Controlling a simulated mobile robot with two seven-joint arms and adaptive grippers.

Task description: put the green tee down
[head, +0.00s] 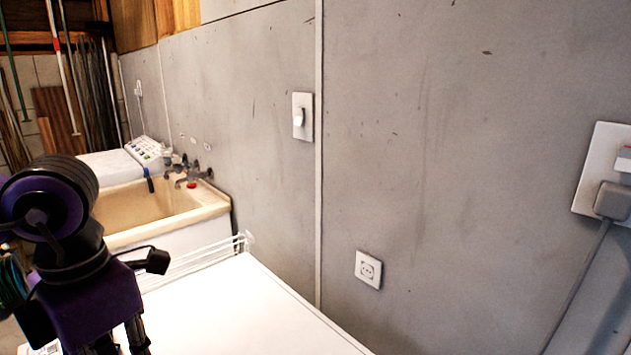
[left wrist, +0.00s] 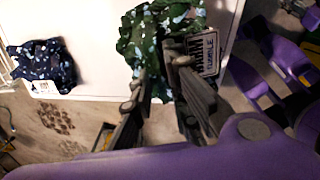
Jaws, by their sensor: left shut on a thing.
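The green tee (left wrist: 150,30) is a crumpled, dark green patterned cloth at the top middle of the left wrist view. My left gripper (left wrist: 158,82) is shut on it, with the cloth bunched at the fingertips. The tee is over the edge of a white top (left wrist: 105,40); I cannot tell whether it touches it. In the head view my left gripper (head: 122,340) is cut off at the bottom left, and the tee is not visible there. My right gripper is in neither view.
A dark navy speckled cloth (left wrist: 42,64) lies at the white top's left.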

